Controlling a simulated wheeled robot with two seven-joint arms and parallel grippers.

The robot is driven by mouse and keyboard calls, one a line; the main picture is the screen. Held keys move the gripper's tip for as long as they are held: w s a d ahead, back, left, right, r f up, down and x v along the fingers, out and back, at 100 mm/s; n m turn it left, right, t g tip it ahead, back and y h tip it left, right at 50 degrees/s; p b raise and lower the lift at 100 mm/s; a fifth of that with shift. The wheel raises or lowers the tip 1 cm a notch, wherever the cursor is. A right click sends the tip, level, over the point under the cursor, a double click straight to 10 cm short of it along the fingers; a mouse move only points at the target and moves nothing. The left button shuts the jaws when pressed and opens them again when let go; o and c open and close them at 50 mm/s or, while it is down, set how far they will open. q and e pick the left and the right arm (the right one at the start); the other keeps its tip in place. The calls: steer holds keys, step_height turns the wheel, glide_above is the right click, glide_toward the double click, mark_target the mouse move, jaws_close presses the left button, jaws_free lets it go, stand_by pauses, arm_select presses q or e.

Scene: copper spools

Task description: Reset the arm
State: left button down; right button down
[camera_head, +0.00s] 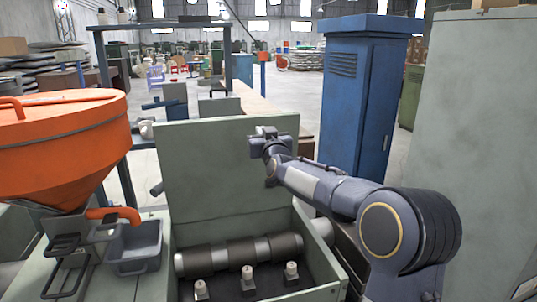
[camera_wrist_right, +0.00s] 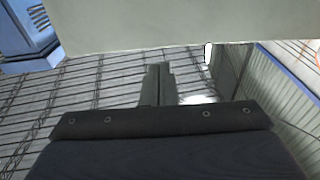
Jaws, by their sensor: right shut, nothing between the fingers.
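My right arm comes in from the right in the head view and reaches up and inward. Its gripper (camera_head: 266,132) is at the raised end of the arm, in front of the upper edge of the grey-green machine panel (camera_head: 215,165). In the right wrist view the two fingers (camera_wrist_right: 158,84) lie together, shut, with nothing between them. That view looks up toward the slatted ceiling. My left gripper is not in view.
Below is an open machine bin with a dark roller (camera_head: 240,254) and several small pegs (camera_head: 247,277). An orange hopper (camera_head: 60,135) and a grey tray (camera_head: 135,245) stand at left. A blue cabinet (camera_head: 355,100) and a grey-green cabinet (camera_head: 480,130) stand at right.

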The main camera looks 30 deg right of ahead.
steer(key=s+a+f+g+y, duration=0.2)
steer(key=s+a+f+g, duration=0.2)
steer(key=s, duration=1)
steer(key=s+a+f+g+y, duration=0.3)
steer(key=s+a+f, duration=0.5)
steer(key=s+f, duration=0.5)
steer(key=s+a+f+n+g+y+b, duration=0.1)
steer(key=s+a+f+g+y, duration=0.2)
steer(key=s, duration=1.3)
steer(key=a+f+g, duration=0.3)
steer(key=f, duration=0.3)
steer(key=shift+s+f, duration=0.15)
steer(key=shift+s, duration=0.15)
